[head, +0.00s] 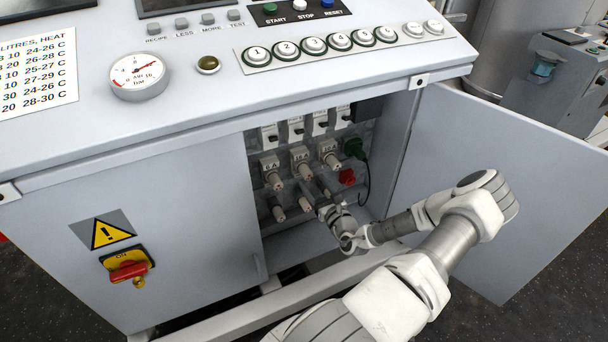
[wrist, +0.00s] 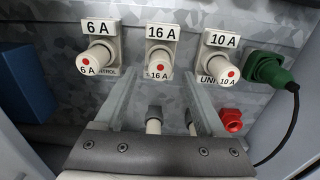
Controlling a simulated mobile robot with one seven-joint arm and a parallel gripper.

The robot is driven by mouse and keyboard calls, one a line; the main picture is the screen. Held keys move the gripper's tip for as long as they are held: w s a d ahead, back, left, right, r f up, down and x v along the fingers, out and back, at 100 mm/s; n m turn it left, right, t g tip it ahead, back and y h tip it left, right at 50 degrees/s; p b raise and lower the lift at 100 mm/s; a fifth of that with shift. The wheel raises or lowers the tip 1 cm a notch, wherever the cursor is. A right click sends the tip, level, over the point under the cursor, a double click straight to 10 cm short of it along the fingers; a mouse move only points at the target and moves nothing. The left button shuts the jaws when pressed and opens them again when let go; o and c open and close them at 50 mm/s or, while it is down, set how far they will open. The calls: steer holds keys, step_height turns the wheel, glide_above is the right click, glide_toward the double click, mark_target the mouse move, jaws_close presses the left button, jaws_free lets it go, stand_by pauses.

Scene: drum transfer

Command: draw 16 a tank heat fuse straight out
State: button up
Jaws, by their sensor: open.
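The 16 A fuse (wrist: 158,72) is a white cylinder with a red dot and a 16 A label, seated in the middle holder of the upper row. It also shows in the head view (head: 302,169). My gripper (wrist: 159,76) is open and empty. In the wrist view its fingertips stand left and right of the 16 A fuse, with a gap on each side; how far they reach along it I cannot tell. In the head view my gripper (head: 326,203) is inside the cabinet, low in front of the fuses.
A 6 A fuse (wrist: 90,62) is on the left and a 10 A fuse (wrist: 226,74) on the right. A green plug (wrist: 266,70) with a black cable and a red connector (wrist: 231,119) are farther right. White cylinders (wrist: 153,120) sit below. The cabinet door (head: 510,180) stands open.

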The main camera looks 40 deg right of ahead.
mark_target(309, 177)
steer(key=x, duration=0.3)
steer(key=shift+w+p, duration=0.25)
steer(key=shift+p, duration=0.05)
steer(key=shift+x, duration=0.8)
steer(key=shift+p, duration=0.8)
steer(key=shift+c, duration=0.3)
jaws_close()
stand_by(0.4)
steer(key=shift+s, duration=0.15)
steer(key=shift+p+v, duration=1.35)
steer(key=shift+v, duration=1.5)
